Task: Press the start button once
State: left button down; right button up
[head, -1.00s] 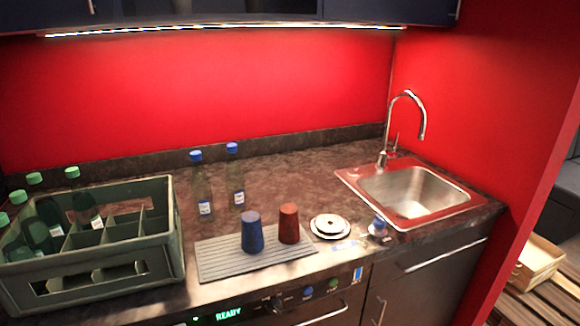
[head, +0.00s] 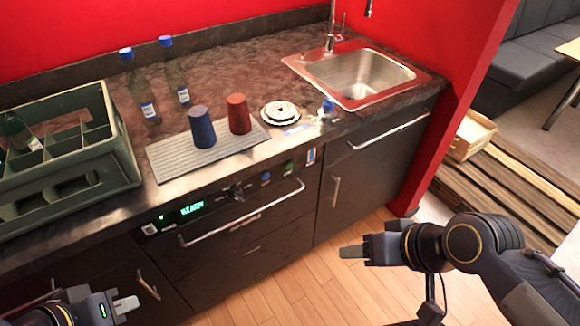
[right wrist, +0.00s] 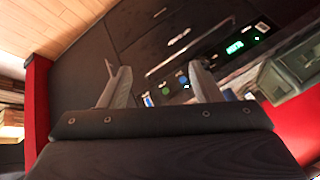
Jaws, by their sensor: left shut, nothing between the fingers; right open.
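The control panel (head: 215,198) is on the counter front, with a lit green display (head: 191,208) that appears to read READY. To its right are a dark knob (head: 237,192), a blue button (head: 265,178) and a green button (head: 289,167); their labels are too small to read. My left gripper (head: 127,304) is shut and empty at the bottom left, below and apart from the panel. My right gripper (head: 350,252) is over the floor, right of the panel. In the right wrist view its fingers (right wrist: 160,75) are apart, with the panel visible beyond them.
A handle bar (head: 245,212) runs below the panel. On the counter are a green bottle crate (head: 128,165), a ribbed mat (head: 170,165) with blue (head: 202,128) and red (head: 239,114) cups, and a sink (head: 350,78). The floor ahead is clear.

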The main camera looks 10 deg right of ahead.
grip_shut()
dwell(1.5)
